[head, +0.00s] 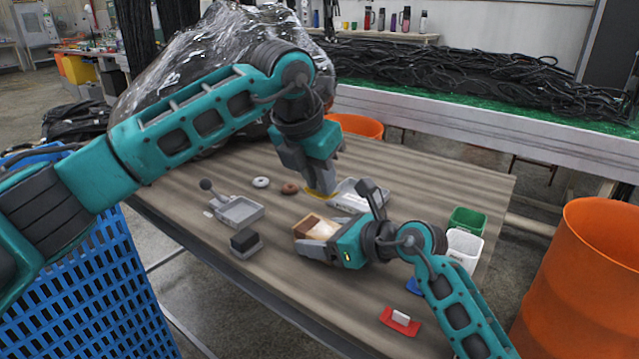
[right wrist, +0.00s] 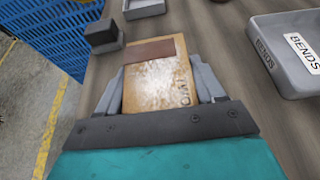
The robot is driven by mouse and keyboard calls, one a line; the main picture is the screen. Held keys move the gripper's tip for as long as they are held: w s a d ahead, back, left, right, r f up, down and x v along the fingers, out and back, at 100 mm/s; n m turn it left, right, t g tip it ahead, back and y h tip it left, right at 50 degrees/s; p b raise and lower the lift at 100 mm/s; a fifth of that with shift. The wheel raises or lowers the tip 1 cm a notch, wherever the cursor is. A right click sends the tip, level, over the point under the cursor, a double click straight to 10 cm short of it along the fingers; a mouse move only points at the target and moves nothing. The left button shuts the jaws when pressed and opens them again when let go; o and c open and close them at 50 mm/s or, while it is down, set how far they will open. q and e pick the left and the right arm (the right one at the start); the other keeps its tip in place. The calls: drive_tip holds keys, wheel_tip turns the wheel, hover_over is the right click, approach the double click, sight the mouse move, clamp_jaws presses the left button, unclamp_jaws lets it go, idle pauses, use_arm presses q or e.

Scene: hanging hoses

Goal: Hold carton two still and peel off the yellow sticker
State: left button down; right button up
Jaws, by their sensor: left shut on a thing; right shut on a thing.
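Carton two (right wrist: 160,85) is a tan-brown box with dark lettering, a pale scuffed patch and a darker brown band across its far end. It also shows in the head view (head: 318,228). My right gripper (right wrist: 155,88) is shut on it, a grey finger on each side, low over the table. No yellow shows on the carton's visible faces. My left gripper (head: 318,188) points down behind the carton, apart from it, beside a grey tray. A yellow piece (head: 320,196), seemingly the sticker, shows at its fingertips, which are partly hidden.
The grey tray labelled BENDS (right wrist: 285,60) stands beside the carton. A dark block on a grey base (head: 246,243), a grey tray with a ball-topped stick (head: 240,212), two rings (head: 261,182), a red piece (head: 400,321) and green (head: 467,221) and white (head: 464,248) bins share the wooden table.

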drive_tip(key=o, duration=1.1)
